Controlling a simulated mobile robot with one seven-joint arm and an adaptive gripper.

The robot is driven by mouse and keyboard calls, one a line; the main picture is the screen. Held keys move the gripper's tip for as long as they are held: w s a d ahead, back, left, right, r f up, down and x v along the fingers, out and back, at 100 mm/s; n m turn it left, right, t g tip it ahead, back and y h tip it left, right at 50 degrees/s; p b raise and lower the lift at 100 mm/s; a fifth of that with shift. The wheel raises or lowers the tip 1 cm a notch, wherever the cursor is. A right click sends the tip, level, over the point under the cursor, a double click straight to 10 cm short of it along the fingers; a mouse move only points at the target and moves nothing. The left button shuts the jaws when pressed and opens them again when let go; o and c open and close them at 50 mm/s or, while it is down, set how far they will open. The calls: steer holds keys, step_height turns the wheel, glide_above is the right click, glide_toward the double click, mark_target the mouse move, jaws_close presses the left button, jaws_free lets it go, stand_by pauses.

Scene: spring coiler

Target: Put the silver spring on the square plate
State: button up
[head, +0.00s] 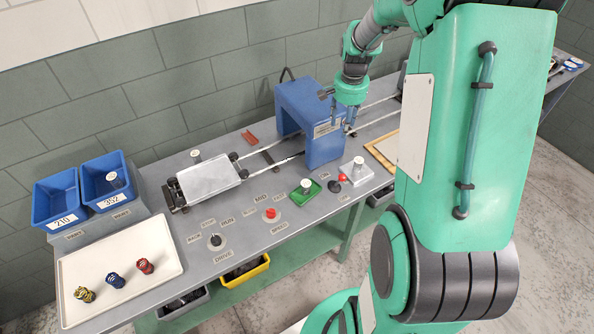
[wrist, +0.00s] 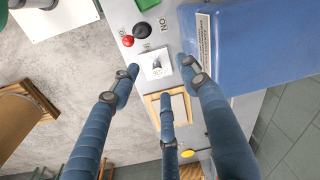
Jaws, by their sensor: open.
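A small silver spring-like piece (head: 359,161) stands upright on a light square plate (head: 350,172) right of the blue housing. The plate also shows in the wrist view (wrist: 148,74), with a silver piece (wrist: 156,63) on it. A similar silver piece (head: 306,184) stands on a green square plate (head: 299,195) to the left. My gripper (head: 345,122) is open and empty, beside the blue housing. In the wrist view its spread fingers (wrist: 160,85) flank the light plate, apparently above it; contact cannot be told.
The blue housing (head: 318,138) stands close to my gripper. A wood-framed tray (head: 376,152) lies at its right. Red (head: 343,178) and black (head: 334,187) knobs sit in front. Colored springs stand on a white tray (head: 158,234); blue bins (head: 56,219) stand behind it.

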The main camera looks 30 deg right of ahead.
steer(key=s+a+r+n+t, duration=0.1)
steer(key=s+a+r+n, duration=0.25)
steer(key=a+r, duration=0.55)
steer(key=s+a+r+n+t, duration=0.1)
steer(key=s+a+r+n, duration=0.2)
steer(key=s+a+r, duration=0.55)
steer(key=s+a+r+n+t, duration=0.2)
steer(key=s+a+n, duration=0.4)
steer(key=s+a, duration=0.6)
steer(key=a, duration=0.3)
steer(key=shift+a+t+y, duration=0.25)
steer(key=shift+t+y, duration=0.05)
steer(key=shift+s, duration=0.1)
steer(key=shift+f+b, duration=0.95)
